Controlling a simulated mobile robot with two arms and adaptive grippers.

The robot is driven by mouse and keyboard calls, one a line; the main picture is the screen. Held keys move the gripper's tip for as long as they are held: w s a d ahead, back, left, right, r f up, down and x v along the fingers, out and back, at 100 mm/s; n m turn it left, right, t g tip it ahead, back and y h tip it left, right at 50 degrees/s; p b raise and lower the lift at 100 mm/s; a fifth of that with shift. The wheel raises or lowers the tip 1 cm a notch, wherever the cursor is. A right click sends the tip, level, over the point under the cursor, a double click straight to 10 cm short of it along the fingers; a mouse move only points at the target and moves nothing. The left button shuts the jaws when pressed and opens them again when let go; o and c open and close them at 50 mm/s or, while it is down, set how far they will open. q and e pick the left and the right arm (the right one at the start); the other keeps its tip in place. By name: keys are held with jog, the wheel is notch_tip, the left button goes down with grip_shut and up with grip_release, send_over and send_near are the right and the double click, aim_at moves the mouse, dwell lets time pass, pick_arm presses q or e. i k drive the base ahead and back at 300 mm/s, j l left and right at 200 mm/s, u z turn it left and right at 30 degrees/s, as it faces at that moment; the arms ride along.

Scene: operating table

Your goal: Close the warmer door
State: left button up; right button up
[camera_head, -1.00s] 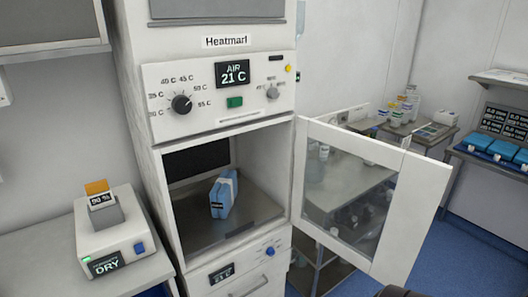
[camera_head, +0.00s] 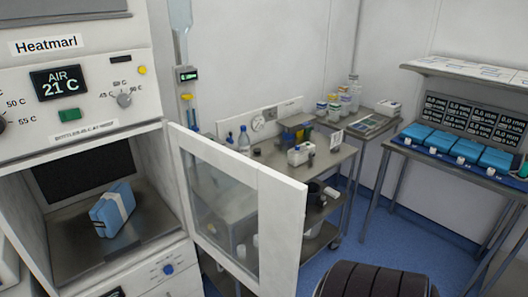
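The warmer (camera_head: 80,125), labelled "Heatmarl" with an "AIR 21 C" display, stands at the left. Its door (camera_head: 279,225), a white frame with a clear pane, is hinged at the right side of the opening and stands wide open, swung out to the right. A blue pack with a white band (camera_head: 112,209) lies inside on the metal floor of the chamber. Neither gripper shows. A dark ribbed rounded part at the bottom edge, right of the door, seems to be mine.
A metal cart (camera_head: 320,160) with bottles and boxes stands behind the door. A side table (camera_head: 392,122) with more bottles is beyond it. At the right, a bench (camera_head: 440,158) holds blue trays below displays.

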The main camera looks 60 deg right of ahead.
aim_at(282, 200)
jog(key=l+u, duration=0.1)
jog(key=l, duration=0.45)
jog(key=k+l, duration=0.15)
jog(key=l, duration=0.35)
jog(key=l+u, duration=0.15)
jog(key=l, duration=0.4)
jog(key=k+l, duration=0.2)
jog(key=l, duration=0.3)
jog(key=i+l, duration=0.1)
jog(key=l, duration=0.15)
jog(key=i+l+u, duration=0.1)
jog(key=l, duration=0.2)
jog(key=i+l, duration=0.15)
jog(key=l+u, duration=0.05)
jog(key=l, duration=0.05)
